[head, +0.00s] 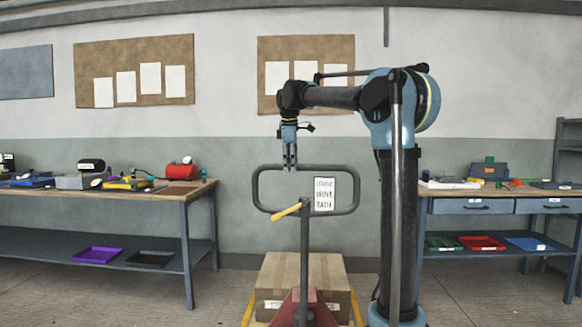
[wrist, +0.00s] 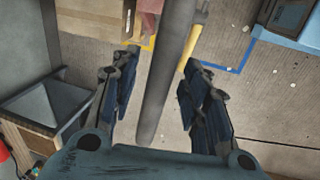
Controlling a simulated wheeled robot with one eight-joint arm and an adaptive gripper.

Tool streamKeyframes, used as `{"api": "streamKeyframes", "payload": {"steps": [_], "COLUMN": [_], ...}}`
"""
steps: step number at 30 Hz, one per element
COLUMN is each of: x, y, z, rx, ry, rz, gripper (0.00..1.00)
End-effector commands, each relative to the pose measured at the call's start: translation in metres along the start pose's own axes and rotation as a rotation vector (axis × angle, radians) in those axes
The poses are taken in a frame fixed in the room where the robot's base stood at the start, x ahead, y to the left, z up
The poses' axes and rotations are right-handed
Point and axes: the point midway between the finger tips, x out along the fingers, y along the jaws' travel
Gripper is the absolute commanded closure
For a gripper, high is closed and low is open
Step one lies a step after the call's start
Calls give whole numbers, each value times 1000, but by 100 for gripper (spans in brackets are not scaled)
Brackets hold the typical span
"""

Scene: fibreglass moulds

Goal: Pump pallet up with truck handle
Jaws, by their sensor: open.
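The yellow lever shows behind the bar at right (wrist: 191,55). The red truck body (head: 292,311) stands at the shaft's foot. The pallet itself is mostly hidden.
Cardboard boxes (head: 325,272) sit behind the shaft, over the truck. A cluttered workbench (head: 190,190) stands at left and another (head: 430,192) at right. Floor between the benches and truck is open.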

Motion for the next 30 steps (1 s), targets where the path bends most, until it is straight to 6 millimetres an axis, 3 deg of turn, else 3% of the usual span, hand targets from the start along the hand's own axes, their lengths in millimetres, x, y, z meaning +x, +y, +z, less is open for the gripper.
{"api": "streamKeyframes", "payload": {"steps": [5, 9, 11, 22, 30], "x": [0, 0, 0, -2, -7], "y": [0, 0, 0, -7, -41], "z": [0, 0, 0, 0, 1], "rx": [0, 0, 0, -1, -3], "ry": [0, 0, 0, 1, 0], "rz": [0, 0, 0, 9, 45], "gripper": [58, 90, 100, 100, 100]}}
